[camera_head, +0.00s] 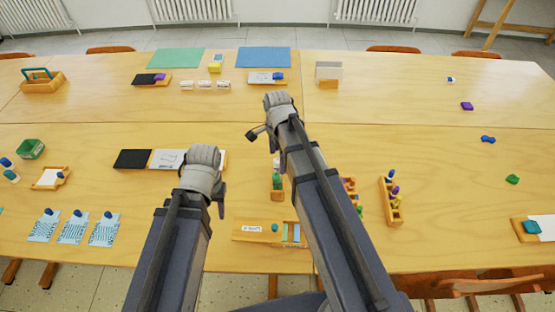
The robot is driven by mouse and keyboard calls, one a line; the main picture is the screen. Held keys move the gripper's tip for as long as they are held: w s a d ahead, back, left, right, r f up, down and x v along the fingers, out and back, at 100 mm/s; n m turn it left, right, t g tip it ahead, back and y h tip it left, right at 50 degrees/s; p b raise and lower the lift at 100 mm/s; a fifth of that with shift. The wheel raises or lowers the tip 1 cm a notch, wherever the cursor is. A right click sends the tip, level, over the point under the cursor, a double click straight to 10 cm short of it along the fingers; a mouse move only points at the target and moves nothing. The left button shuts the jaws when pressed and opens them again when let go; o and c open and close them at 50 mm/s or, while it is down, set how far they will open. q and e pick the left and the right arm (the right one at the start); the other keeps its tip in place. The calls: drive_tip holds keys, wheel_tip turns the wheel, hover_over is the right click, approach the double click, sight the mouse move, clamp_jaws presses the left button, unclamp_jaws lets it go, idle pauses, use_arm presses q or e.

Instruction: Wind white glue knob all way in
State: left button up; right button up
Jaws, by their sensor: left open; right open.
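My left gripper (215,200) hangs over the near table, in front of a white card on a wooden board. It is open and seems empty; its fingers are partly hidden by its wrist. My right gripper (264,138) is open above the middle of the table, close to the table seam. A white glue-like item (277,163) stands at the back of a small wooden holder (277,195), just below the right fingers and apart from them. Other white sticks with blue caps (8,165) lie at the far left. I cannot tell which one has the white knob.
A wooden rack (391,208) with several small bottles stands right of my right arm, which partly hides another rack. A wooden tray (244,230) lies at the near edge. Blue-patterned cards (73,230) lie at left. The table's middle right is mostly clear.

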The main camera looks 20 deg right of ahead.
drive_tip(key=m, duration=1.1)
drive_tip(key=shift+s+d, duration=0.15)
drive_tip(key=shift+d, duration=0.3)
idle(0.4)
drive_tip(key=c, duration=1.4)
drive_tip(key=o, duration=1.4)
